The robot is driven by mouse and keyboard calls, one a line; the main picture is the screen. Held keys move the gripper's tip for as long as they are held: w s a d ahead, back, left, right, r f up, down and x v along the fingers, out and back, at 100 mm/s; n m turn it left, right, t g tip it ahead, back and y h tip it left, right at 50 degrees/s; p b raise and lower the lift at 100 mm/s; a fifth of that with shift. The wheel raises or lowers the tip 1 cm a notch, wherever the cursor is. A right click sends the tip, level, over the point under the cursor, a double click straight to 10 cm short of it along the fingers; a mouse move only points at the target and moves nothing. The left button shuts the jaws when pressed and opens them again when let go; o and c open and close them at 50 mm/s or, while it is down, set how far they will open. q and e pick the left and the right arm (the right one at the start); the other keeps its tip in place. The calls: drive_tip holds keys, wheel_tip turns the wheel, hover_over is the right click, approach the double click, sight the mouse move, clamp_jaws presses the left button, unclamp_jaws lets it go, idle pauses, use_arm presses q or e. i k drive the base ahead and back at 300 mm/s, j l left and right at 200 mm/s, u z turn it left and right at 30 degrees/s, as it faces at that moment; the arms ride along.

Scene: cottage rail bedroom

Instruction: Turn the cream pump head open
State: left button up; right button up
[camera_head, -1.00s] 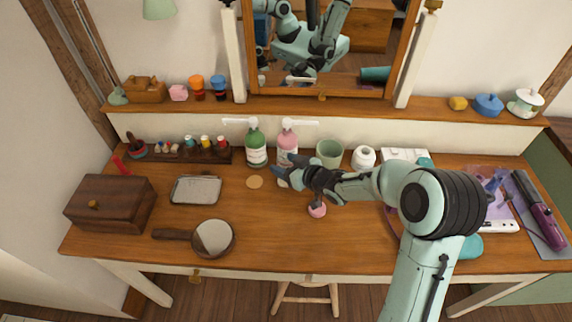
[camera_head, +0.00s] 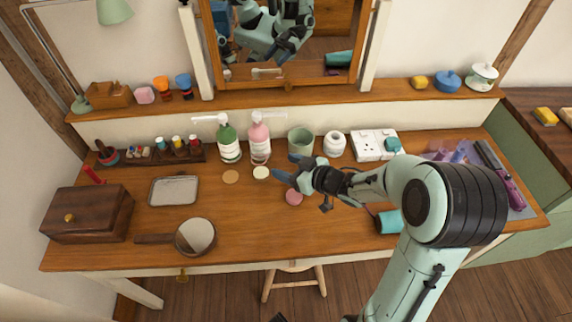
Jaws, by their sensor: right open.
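Two pump bottles stand near the back of the desk: a green one (camera_head: 229,145) and a pink one (camera_head: 260,143), both with pale labels. The green bottle's white pump head (camera_head: 212,118) points left. I cannot tell from looks which is the cream. My right gripper (camera_head: 288,168) is open and empty, in front and to the right of the pink bottle, apart from it.
A green cup (camera_head: 301,139), a white jar (camera_head: 334,143) and a white socket box (camera_head: 374,145) stand right of the bottles. A hand mirror (camera_head: 194,236), tray (camera_head: 173,191) and wooden box (camera_head: 88,215) are left. The desk's front middle is clear.

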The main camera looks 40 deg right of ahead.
sight(256, 116)
drive_tip(key=k, duration=1)
